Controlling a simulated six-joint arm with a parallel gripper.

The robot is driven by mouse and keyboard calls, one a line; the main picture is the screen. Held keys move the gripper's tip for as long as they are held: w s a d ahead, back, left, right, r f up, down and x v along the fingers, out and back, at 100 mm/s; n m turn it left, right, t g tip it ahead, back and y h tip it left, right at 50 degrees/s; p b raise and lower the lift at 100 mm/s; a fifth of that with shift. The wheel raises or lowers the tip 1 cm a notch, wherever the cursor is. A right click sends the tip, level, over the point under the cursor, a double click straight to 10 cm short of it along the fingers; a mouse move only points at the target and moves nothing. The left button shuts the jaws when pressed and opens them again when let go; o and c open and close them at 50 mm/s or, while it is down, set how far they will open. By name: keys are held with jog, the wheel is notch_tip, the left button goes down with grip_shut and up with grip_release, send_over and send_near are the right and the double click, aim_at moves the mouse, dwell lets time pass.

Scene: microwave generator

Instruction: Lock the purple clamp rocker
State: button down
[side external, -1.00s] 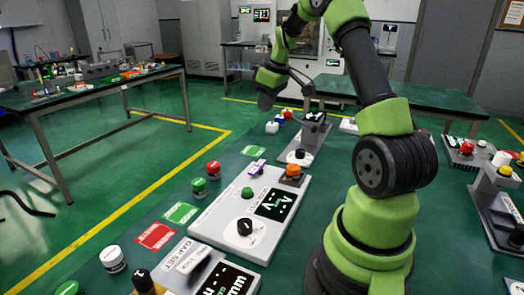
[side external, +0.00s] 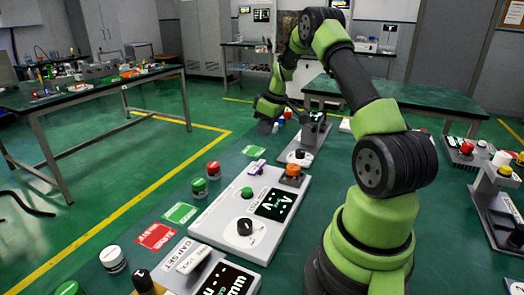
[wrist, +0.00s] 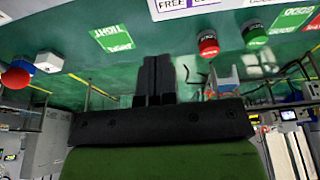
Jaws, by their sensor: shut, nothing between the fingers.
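In the wrist view a white FREE label with purple edges (wrist: 188,6) shows at the top edge, cut off by the frame. Which way the rocker is tipped is too small to tell. My gripper (side external: 268,124) is low over the far part of the table, behind the rocker and apart from it. In the wrist view its two dark fingers (wrist: 155,78) are together with nothing between them.
A white button (side external: 275,128) and a red ball knob (side external: 287,115) stand close to my gripper. An orange knob (side external: 292,170), a red button (side external: 213,168) and a green button (side external: 199,186) stand around the rocker. A green card (side external: 254,151) lies just behind it.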

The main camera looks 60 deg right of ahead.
aim_at(257, 167)
jog(key=x, duration=0.6)
jog(key=shift+s+f, duration=0.2)
jog(key=shift+s, duration=0.15)
jog(key=shift+f, duration=0.65)
jog(key=shift+f, duration=0.1)
jog(key=shift+d+f, duration=0.15)
jog(key=shift+f, duration=0.3)
jog(key=shift+r, duration=0.2)
jog(key=shift+r, duration=0.65)
